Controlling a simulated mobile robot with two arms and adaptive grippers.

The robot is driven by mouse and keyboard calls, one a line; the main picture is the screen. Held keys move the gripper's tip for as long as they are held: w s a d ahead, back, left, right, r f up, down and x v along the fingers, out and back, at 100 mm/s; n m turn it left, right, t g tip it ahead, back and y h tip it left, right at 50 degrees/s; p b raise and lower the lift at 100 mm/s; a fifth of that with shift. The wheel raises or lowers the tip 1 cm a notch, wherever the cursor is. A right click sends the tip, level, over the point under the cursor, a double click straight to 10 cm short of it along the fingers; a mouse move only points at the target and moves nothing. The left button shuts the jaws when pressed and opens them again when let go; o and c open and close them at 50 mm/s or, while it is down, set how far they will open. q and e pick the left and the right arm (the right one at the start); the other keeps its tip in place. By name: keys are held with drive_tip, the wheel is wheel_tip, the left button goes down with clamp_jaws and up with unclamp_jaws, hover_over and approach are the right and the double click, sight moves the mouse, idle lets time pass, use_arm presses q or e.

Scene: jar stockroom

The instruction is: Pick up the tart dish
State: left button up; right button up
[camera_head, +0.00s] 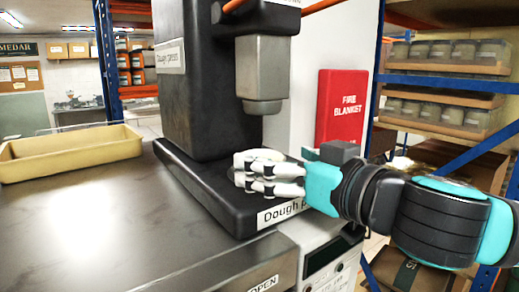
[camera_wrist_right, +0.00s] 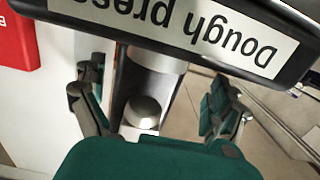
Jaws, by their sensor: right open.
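I cannot make out the tart dish for sure in either view. My right gripper (camera_head: 241,171) reaches in from the right, over the front of the dough press base (camera_head: 215,200), below the metal press head (camera_head: 263,70). Its fingers cover part of the base, so a low dish there could be hidden. In the right wrist view my gripper (camera_wrist_right: 150,98) has its fingers wide apart with nothing held between them. A rounded silver part (camera_wrist_right: 143,110) shows beyond them; I cannot tell whether it belongs to the press. My left gripper is not in view.
A yellow tray (camera_head: 70,155) sits on the metal counter (camera_head: 110,220), whose middle is clear. The press column (camera_head: 185,100) rises behind my fingers. A red fire blanket box (camera_head: 341,108) and a blue-framed shelf of jars (camera_head: 445,52) stand at right.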

sight(262, 151)
drive_tip(key=shift+w+a+r+p, duration=0.1)
drive_tip(key=shift+w+r+p, duration=0.15)
drive_tip(key=shift+p, duration=0.1)
drive_tip(key=shift+w+a+r+p, duration=0.15)
drive_tip(key=shift+w+a+p, duration=0.1)
drive_tip(key=shift+w+p, duration=0.3)
drive_tip(key=p+x, duration=0.1)
drive_tip(key=x, duration=0.2)
drive_tip(key=shift+w+a+f, duration=0.1)
drive_tip(key=shift+w+f, duration=0.1)
drive_tip(key=shift+w, duration=0.05)
drive_tip(key=shift+w+a, duration=0.1)
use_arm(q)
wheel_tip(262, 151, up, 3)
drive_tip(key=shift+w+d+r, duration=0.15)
use_arm(e)
drive_tip(key=shift+c, duration=0.9)
drive_tip(key=c, duration=1.3)
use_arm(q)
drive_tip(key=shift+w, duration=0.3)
